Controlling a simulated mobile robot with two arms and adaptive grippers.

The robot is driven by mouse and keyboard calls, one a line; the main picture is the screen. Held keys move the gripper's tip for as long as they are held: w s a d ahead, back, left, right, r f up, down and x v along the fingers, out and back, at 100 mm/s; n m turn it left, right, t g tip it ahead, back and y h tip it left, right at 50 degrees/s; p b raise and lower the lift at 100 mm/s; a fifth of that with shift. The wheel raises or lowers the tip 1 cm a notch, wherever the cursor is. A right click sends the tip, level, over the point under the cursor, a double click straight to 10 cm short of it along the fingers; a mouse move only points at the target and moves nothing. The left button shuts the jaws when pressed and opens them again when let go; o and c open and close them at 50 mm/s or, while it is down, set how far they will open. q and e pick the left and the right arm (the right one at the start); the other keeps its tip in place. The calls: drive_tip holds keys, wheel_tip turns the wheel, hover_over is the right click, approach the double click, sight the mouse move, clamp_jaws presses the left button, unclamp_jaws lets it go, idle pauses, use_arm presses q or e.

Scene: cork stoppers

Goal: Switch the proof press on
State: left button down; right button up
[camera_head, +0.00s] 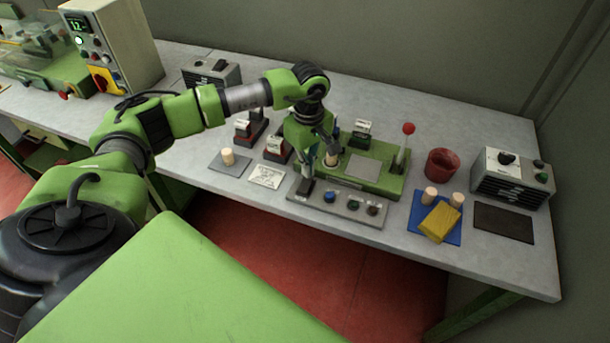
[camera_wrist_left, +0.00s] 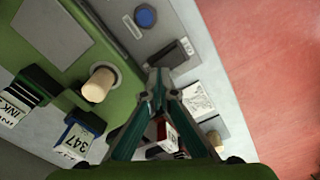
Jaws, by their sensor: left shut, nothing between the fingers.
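The proof press (camera_head: 378,185) is a green-based machine with a grey plate and a red-knobbed lever (camera_head: 408,130). My left gripper (camera_head: 309,172) points down just above the switch, shut and empty. In the left wrist view the closed fingertips (camera_wrist_left: 157,76) lie beside the black switch (camera_wrist_left: 172,53); I cannot tell whether they touch it. The switch's position is unclear. A cork (camera_wrist_left: 98,85) stands on the press base. My right gripper is not in view.
A cork on a grey plate (camera_head: 229,166) and a white card (camera_head: 267,176) lie left of the strip. Right are a red cup (camera_head: 442,164), corks and a yellow block (camera_head: 440,222) on a blue mat, and a control box (camera_head: 511,178). Ink blocks stand behind my gripper.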

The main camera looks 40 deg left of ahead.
use_arm(q)
drive_tip(key=shift+f+b, duration=1.05)
drive_tip(key=shift+f, duration=0.2)
idle(0.6)
drive_tip(key=shift+r, duration=0.1)
drive_tip(key=shift+r+p, duration=1.85)
drive_tip(key=shift+r, duration=1.65)
drive_tip(key=shift+f, duration=0.1)
